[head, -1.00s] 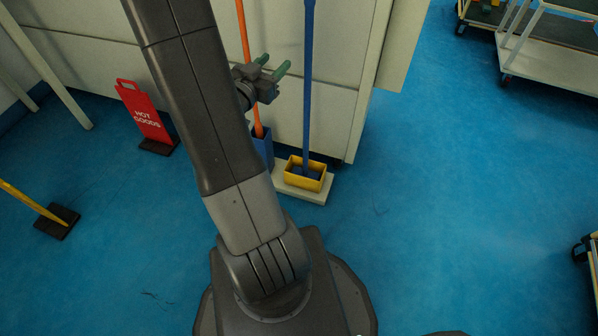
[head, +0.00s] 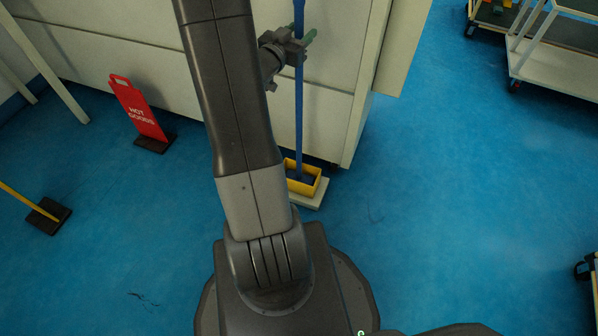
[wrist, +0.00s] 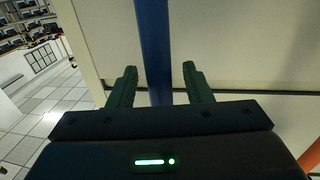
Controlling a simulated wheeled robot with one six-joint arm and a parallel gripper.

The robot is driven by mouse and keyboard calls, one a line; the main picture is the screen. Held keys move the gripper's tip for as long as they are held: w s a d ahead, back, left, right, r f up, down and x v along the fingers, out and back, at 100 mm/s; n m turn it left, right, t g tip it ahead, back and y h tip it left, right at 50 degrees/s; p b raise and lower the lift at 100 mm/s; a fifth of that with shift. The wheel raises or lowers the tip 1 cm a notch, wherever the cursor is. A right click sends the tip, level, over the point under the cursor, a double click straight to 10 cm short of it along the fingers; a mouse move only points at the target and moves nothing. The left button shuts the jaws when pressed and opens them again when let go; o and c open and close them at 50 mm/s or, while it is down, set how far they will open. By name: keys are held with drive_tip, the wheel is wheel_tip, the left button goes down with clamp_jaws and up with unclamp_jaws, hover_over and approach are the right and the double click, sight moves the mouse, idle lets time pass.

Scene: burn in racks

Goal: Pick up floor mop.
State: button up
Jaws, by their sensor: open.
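The floor mop appears to be the upright blue pole (head: 299,115), whose foot stands in a yellow tub (head: 318,178) in the head view. Its lower end is hidden inside the tub and its top is out of view. In the wrist view the blue pole (wrist: 155,45) rises between the two green fingers of my gripper (wrist: 158,74). The fingers are apart, with a gap visible on each side of the pole. In the head view my gripper (head: 302,42) is at the upper part of the pole.
The tub stands on a pale base (head: 312,202) against a cream cabinet (head: 335,125). A red "HOT GOODS" sign (head: 137,108) stands left. A white cart (head: 560,60) is at upper right. Something orange (wrist: 312,158) shows at the wrist view's edge.

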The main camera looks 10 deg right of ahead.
clamp_jaws()
drive_tip(key=shift+r, duration=0.2)
